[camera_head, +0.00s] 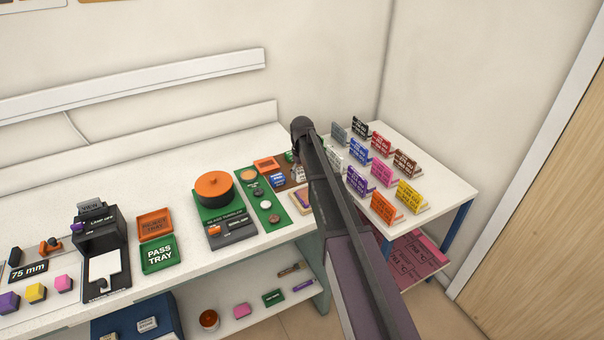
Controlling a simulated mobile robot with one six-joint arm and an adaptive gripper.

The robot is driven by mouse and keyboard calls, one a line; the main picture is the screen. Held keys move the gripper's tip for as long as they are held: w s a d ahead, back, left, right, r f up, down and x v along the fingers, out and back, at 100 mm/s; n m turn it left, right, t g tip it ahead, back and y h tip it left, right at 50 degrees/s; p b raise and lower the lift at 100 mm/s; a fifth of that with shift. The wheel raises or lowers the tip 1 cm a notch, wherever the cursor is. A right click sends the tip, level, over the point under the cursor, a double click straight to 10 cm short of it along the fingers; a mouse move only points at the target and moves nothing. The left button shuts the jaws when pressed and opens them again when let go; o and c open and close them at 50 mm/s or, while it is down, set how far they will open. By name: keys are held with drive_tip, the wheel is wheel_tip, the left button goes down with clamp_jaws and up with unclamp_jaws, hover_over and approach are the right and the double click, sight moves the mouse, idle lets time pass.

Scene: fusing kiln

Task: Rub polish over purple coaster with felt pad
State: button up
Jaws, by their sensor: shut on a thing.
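A small purple piece, which looks like the purple coaster (302,199), lies on a tan board at the front edge of the bench, just left of my arm. My arm crosses the view from the bottom right and bends at the top. My gripper (296,170) shows only as a small grey part left of the arm, over the brown mat and behind the coaster. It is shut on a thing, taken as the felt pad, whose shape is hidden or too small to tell. I cannot make out any polish on the coaster.
A green mat (250,186) with small round dishes lies left of the coaster. A white side table (449,190) with several coloured sign cards stands right of my arm.

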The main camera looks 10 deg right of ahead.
drive_tip(key=shift+r+p, duration=1.55)
drive_tip(key=shift+s+f, duration=0.1)
